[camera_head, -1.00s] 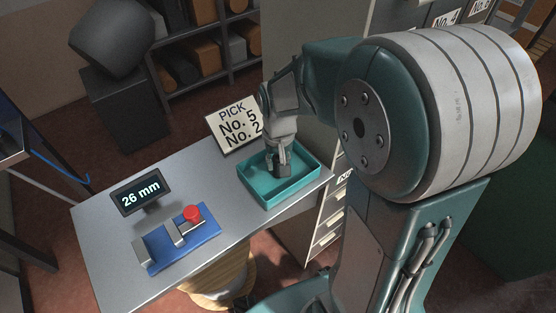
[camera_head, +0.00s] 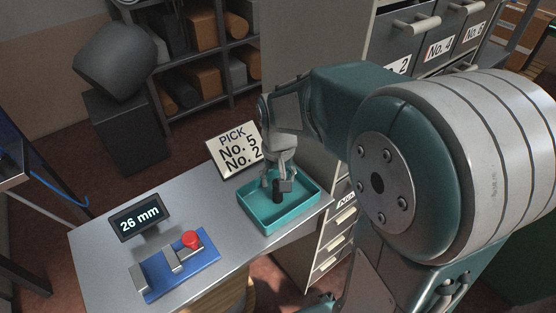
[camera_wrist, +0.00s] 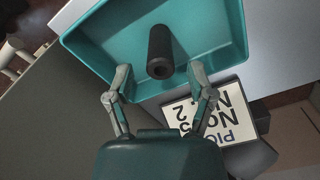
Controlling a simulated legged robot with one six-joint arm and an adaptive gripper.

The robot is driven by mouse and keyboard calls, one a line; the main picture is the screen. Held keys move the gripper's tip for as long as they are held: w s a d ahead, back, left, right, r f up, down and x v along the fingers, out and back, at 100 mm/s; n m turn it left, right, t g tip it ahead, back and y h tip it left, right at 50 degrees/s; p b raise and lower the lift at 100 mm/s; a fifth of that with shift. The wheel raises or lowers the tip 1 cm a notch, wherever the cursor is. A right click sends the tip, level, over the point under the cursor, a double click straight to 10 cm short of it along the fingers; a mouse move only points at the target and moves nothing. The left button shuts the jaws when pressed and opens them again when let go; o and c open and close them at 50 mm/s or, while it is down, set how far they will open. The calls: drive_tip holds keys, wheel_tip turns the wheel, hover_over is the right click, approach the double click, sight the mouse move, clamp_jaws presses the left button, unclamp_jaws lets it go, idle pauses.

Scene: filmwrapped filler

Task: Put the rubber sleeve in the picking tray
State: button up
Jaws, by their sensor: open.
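The rubber sleeve is a small black hollow cylinder (camera_wrist: 160,52). In the wrist view it is inside the teal picking tray (camera_wrist: 226,62), with its open end facing the camera. In the head view the sleeve (camera_head: 278,191) is in the tray (camera_head: 305,207) beneath my gripper, partly hidden by the fingers. My gripper (camera_wrist: 162,88) is open, with its two fingers spread on either side of the sleeve's near end and clear gaps between. I cannot tell whether the sleeve stands upright or is touching the tray floor.
A sign reading "PICK No. 5 No. 2" (camera_head: 233,148) stands behind the tray. A blue gauge with a red knob (camera_head: 182,262) and a "26 mm" display (camera_head: 140,217) are on the table's left (camera_head: 100,250). Numbered drawers (camera_head: 425,50) rise at the right.

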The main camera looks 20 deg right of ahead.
wheel_tip(320, 180, up, 8)
drive_tip(key=shift+r, duration=0.25)
drive_tip(key=s+r+n+t, duration=0.1)
drive_tip(key=s+r+t, duration=0.2)
drive_tip(key=s, duration=1.1)
drive_tip(key=t, duration=0.2)
drive_tip(key=shift+a+n+t, duration=0.15)
drive_tip(key=shift+n+t, duration=0.15)
drive_tip(key=shift+n, duration=0.1)
idle(0.5)
